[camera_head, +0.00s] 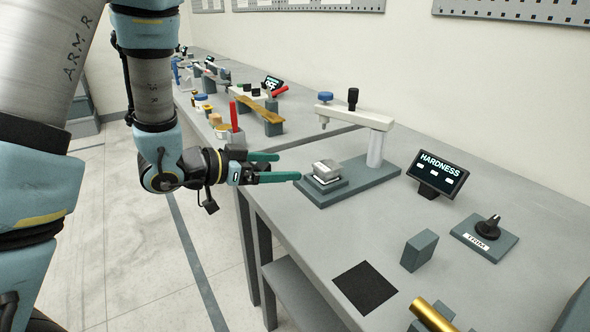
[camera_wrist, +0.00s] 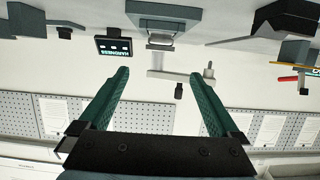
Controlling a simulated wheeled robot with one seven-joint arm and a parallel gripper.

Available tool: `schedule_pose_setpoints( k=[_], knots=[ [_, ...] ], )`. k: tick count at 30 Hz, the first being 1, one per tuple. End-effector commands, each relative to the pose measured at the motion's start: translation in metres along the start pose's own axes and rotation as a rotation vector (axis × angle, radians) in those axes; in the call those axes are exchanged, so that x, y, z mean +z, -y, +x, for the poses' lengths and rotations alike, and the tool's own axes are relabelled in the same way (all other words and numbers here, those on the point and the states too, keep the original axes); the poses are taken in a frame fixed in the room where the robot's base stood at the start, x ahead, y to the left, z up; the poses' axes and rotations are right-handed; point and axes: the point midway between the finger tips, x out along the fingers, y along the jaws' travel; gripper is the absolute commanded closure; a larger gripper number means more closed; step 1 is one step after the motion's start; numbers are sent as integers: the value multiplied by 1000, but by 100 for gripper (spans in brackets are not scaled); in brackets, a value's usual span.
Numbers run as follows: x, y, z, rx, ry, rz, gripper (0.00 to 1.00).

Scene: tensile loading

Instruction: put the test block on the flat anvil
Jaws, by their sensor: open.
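A silver block (camera_head: 325,168), which looks like the test block, rests on the small pale flat anvil (camera_head: 325,184) on the hardness tester's base. It looks level, though its exact seating is hard to tell. My gripper (camera_head: 288,167) is open, its two green fingers pointing right toward the block from the left. The fingertips are apart from the block, with nothing between them. In the wrist view my gripper (camera_wrist: 159,76) is open and empty. That view is upside down, with the silver block (camera_wrist: 158,27) near the top, beyond the fingertips.
The tester's arm (camera_head: 362,118) overhangs the block from a white post. A HARDNESS display (camera_head: 438,173), a dial box (camera_head: 485,237), an upright grey block (camera_head: 419,250), a black mat (camera_head: 365,288) and a brass cylinder (camera_head: 432,314) occupy the right and front. More stations line the bench behind.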

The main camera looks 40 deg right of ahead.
Motion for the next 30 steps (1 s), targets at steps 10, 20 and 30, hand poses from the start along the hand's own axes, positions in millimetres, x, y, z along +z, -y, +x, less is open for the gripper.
schedule_pose_setpoints(
  k=[10, 20, 30],
  knots=[
    [0, 1, -11, -3, 1, 0, 2],
    [43, 119, -102, -511, 282, -115, 2],
    [121, 115, -304, -1029, 743, -739, 2]
  ],
)
